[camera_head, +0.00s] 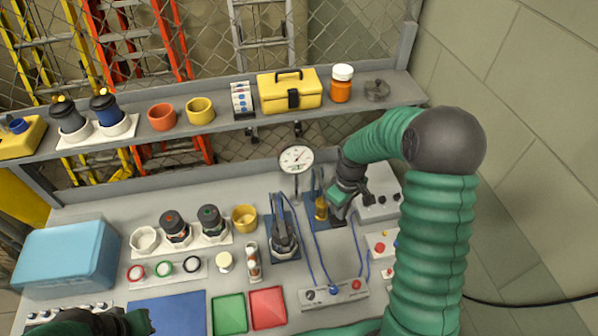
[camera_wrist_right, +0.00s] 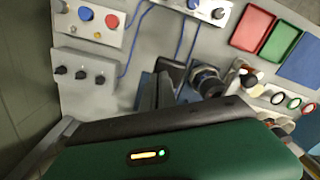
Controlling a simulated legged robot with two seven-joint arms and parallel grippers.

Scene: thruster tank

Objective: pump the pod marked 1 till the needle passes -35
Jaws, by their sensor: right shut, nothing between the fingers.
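A round white gauge (camera_head: 296,159) stands on a post at the back of the bench; its needle reading is too small to tell. In front of it a dark device (camera_head: 284,240) sits upright on a blue plate, and a brass-yellow fitting (camera_head: 321,208) stands on another blue plate. No number 1 is readable. My right gripper (camera_head: 337,203) is shut and empty beside the brass fitting; its fingers also show in the wrist view (camera_wrist_right: 160,90). My left gripper (camera_head: 138,322) is partly cut off below.
A control box (camera_head: 333,295) with blue cables lies in front, a red-button box (camera_head: 382,244) at right. Green (camera_head: 229,313) and red (camera_head: 267,307) trays lie near the front. The shelf holds two more dark pods (camera_head: 104,108) and a yellow toolbox (camera_head: 289,92).

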